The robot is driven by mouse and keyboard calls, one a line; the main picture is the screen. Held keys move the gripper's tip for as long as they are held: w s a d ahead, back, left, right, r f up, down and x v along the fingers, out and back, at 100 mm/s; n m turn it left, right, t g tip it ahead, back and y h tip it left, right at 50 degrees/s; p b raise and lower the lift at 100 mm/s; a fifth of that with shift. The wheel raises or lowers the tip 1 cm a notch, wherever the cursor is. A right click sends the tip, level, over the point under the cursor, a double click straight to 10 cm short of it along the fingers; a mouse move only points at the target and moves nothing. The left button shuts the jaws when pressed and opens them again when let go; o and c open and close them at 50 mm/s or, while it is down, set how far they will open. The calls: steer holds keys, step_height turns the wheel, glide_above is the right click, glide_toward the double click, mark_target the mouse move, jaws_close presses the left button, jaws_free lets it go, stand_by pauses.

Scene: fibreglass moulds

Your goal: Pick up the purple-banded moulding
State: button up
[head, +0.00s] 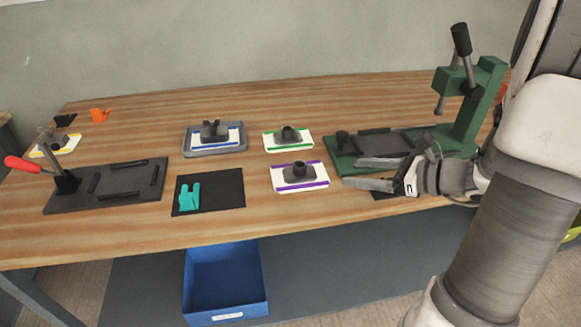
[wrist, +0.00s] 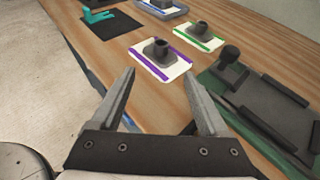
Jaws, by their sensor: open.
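The purple-banded moulding is a white plate with purple bands (head: 299,184) and a dark grey raised block with a round boss on top. It lies flat on the wooden table, right of the centre, in the head view. In the wrist view the purple-banded moulding (wrist: 160,60) lies beyond the fingertips, near the middle. My gripper (head: 350,172) is open and empty, to the right of the moulding and apart from it. Its two fingers (wrist: 163,82) point towards the moulding in the wrist view.
A green-banded moulding (head: 288,138) lies just behind. A blue-banded one sits in a grey tray (head: 214,150). A green press (head: 470,100) stands right, a clamp fixture (head: 105,186) left. A teal part (head: 188,197) lies on a black mat (head: 225,188). A blue bin (head: 225,283) is below.

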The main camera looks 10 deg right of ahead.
steer(key=b, duration=0.3)
glide_toward(296, 165)
steer(key=shift+w+a+f, duration=0.9)
steer(key=shift+a+f, duration=0.1)
steer(key=shift+a, duration=0.1)
steer(key=shift+w+r+b+x, duration=0.15)
steer(key=shift+b+x, duration=0.1)
steer(key=shift+x, duration=1.2)
steer(key=shift+w+r+b+x, duration=0.1)
steer(key=shift+r+b+x, duration=0.15)
steer(key=shift+x, duration=1.15)
steer(key=shift+d, duration=0.1)
jaws_close()
